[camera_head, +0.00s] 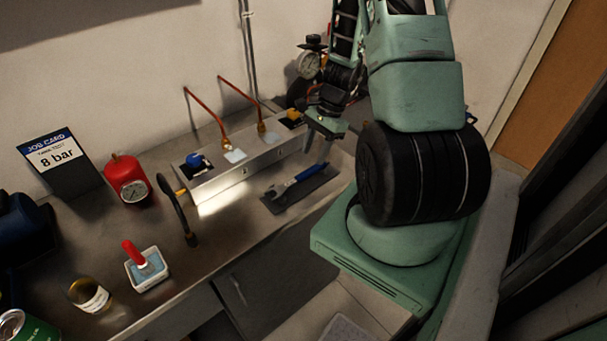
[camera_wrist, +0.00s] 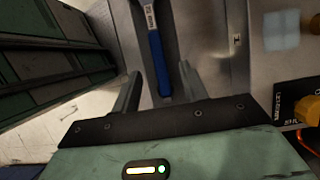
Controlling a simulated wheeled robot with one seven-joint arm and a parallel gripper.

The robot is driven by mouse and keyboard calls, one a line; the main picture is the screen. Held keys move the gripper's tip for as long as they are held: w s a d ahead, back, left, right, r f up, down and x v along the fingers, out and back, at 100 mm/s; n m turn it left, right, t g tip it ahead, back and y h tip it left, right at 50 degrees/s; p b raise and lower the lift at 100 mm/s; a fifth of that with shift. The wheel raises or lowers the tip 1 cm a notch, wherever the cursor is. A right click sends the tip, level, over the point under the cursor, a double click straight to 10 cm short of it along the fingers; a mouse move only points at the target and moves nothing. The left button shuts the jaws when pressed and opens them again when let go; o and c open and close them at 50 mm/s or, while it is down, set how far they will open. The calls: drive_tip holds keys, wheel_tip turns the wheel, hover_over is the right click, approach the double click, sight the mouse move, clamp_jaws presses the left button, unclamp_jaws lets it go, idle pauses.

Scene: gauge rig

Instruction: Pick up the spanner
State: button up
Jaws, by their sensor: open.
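The spanner (camera_head: 293,186) has a blue handle and a metal head, and lies on a dark mat (camera_head: 323,184) on the metal bench. In the wrist view the spanner's blue handle (camera_wrist: 156,62) runs down between the two fingers of my gripper (camera_wrist: 160,88). The spanner's head is largely out of the top of that view. In the head view my gripper (camera_head: 322,150) is above the handle end of the spanner. The fingers are open, one on each side of the handle. I cannot tell how far above the mat the fingertips are.
A metal manifold box (camera_head: 245,172) with copper pipes stands behind the spanner. A red gauge cylinder (camera_head: 127,180), a job card (camera_head: 57,158) reading 8 bar, a red-handled brush or tool in a tray (camera_head: 147,270) and a jar (camera_head: 88,294) stand to the left.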

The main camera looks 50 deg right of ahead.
sight(308, 171)
drive_tip(key=p+x, duration=0.1)
drive_tip(key=x, duration=0.3)
drive_tip(key=shift+s+a+f+p, duration=0.1)
drive_tip(key=shift+a+p, duration=0.15)
drive_tip(key=shift+p, duration=0.05)
drive_tip(key=shift+a+f, duration=0.15)
drive_tip(key=shift+f, duration=0.35)
drive_tip(key=shift+f, duration=0.25)
clamp_jaws()
